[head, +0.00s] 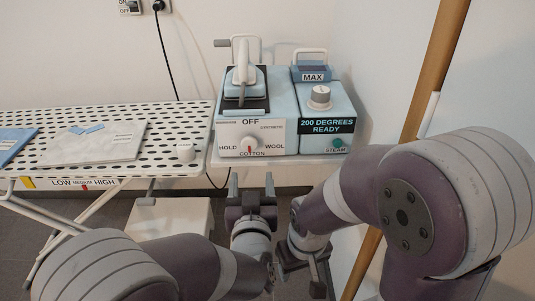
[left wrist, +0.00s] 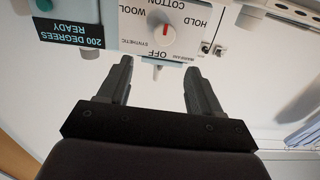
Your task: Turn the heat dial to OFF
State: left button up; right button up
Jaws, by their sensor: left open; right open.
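The heat dial (head: 253,142) is a pale round knob on the front of the light-blue iron station (head: 284,136). Its red mark points down at COTTON; OFF is printed above it, HOLD to the left and WOOL to the right. In the left wrist view the dial (left wrist: 163,34) appears upside down, its red mark toward COTTON. My left gripper (head: 251,184) is open and empty, below and in front of the dial, apart from it. Its two fingers (left wrist: 158,72) show spread in the left wrist view. My right gripper (head: 298,266) is open, low near the left wrist, partly hidden.
A perforated ironing board (head: 180,120) with folded cloth (head: 95,143) is at left. A wooden pole (head: 436,60) leans at right.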

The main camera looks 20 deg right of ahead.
aim_at(249, 144)
pick_arm(q)
jog(key=x, duration=0.4)
jog(key=b+x, duration=0.1)
jog(key=x, duration=0.7)
jog(key=shift+w+a+f+b, duration=0.2)
jog(key=shift+a+f+b, duration=0.05)
jog(key=shift+a+b, duration=0.1)
jog(key=shift+w+d+r, duration=0.1)
jog(key=shift+w+d, duration=0.05)
jog(key=shift+w, duration=0.3)
jog(key=shift+c, duration=0.4)
jog(key=c, duration=0.9)
